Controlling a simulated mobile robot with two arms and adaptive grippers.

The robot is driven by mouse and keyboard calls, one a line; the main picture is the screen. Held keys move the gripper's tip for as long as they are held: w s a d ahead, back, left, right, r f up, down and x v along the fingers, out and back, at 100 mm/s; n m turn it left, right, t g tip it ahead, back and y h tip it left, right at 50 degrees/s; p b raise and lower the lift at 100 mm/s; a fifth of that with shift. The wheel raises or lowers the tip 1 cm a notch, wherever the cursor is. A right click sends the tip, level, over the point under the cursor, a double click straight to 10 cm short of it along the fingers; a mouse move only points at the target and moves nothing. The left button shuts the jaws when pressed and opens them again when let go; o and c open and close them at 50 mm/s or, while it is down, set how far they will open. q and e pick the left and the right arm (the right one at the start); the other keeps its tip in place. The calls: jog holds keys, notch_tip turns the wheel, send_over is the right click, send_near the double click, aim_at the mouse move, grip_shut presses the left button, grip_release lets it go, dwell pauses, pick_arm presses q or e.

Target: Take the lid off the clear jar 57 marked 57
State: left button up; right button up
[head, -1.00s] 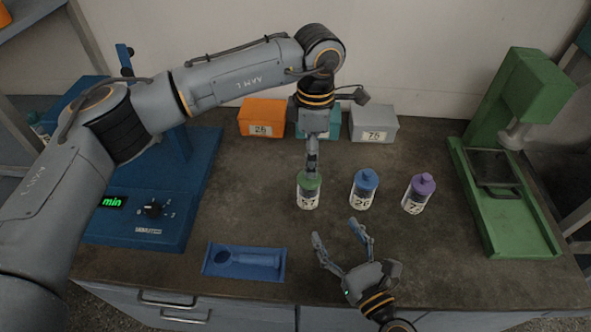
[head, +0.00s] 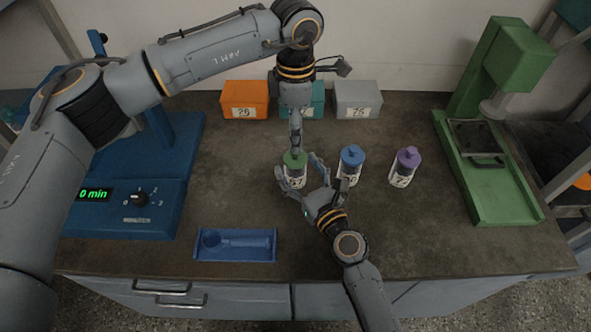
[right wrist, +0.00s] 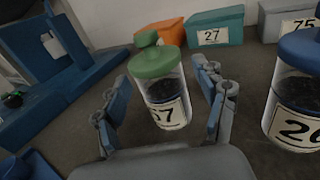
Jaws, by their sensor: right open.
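The clear jar 57 (head: 294,180) stands upright on the bench with its green knobbed lid (head: 294,160) on. In the right wrist view the jar (right wrist: 166,100) holds dark material and its label is partly hidden. My right gripper (head: 298,170) is open, with one finger on each side of the jar; in the right wrist view its fingers (right wrist: 160,85) show a gap to the glass. My left gripper (head: 296,136) points down just above the green lid. It is seen edge-on, so its opening and any contact with the lid are unclear.
A blue-lidded jar (head: 350,166) and a purple-lidded jar (head: 403,168) stand to the right. Orange (head: 243,98), teal (head: 317,97) and grey (head: 358,98) boxes stand behind. A blue tray (head: 235,257) lies in front; a blue machine (head: 130,210) and a green press (head: 500,190) flank the bench.

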jog(key=shift+x, duration=1.05)
